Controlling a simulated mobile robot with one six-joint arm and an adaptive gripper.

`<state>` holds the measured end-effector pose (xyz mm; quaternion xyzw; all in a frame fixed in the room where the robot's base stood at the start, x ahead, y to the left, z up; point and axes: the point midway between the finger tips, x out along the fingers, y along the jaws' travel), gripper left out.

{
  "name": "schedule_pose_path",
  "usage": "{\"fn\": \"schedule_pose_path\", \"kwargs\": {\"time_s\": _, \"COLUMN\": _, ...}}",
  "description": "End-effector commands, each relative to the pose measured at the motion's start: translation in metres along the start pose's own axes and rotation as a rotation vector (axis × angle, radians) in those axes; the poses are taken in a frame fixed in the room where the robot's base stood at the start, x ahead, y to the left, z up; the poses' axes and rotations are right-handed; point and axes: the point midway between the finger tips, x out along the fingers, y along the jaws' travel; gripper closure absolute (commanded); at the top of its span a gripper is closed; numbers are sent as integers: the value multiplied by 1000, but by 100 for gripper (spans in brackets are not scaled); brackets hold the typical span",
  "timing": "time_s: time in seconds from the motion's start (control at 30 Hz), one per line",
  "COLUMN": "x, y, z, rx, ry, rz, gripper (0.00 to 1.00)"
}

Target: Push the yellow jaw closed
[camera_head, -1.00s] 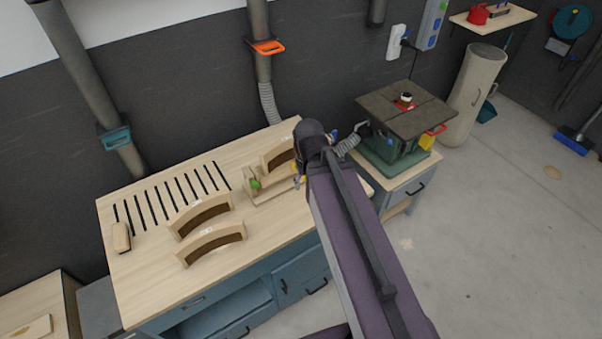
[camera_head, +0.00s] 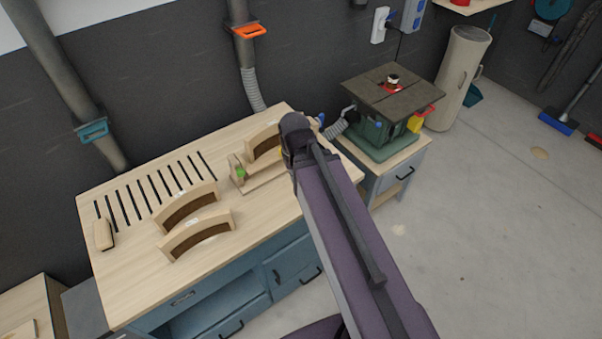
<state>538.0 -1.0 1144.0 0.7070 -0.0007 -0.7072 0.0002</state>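A wooden clamping fixture (camera_head: 264,178) with a green part (camera_head: 240,173) stands at the right end of the light wood workbench (camera_head: 130,270). A curved wooden form (camera_head: 264,143) with a dark inner face is at this fixture. A small yellow bit (camera_head: 282,151) shows right beside my arm; I cannot tell whether it is the yellow jaw or how far it stands open. My purple arm reaches up from the bottom right, and its dark end covers the fixture's right side. My gripper is hidden behind the arm.
Two curved wooden forms (camera_head: 197,233) and a small wooden block (camera_head: 104,234) lie on the bench, near a row of dark slots. A green machine with a dark table top (camera_head: 375,98) stands on a cabinet to the right. The right floor is mostly clear.

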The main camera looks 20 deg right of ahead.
Motion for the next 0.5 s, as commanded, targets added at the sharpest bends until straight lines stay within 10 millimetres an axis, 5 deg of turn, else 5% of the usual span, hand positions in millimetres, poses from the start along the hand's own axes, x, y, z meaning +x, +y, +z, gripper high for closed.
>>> {"fn": "schedule_pose_path", "kwargs": {"time_s": 0.1, "x": 34, "y": 0, "z": 0, "rx": 0, "ry": 0, "rz": 0, "gripper": 100}}
{"fn": "schedule_pose_path", "kwargs": {"time_s": 0.5, "x": 99, "y": 0, "z": 0, "rx": -1, "ry": 0, "rz": 0, "gripper": 100}}
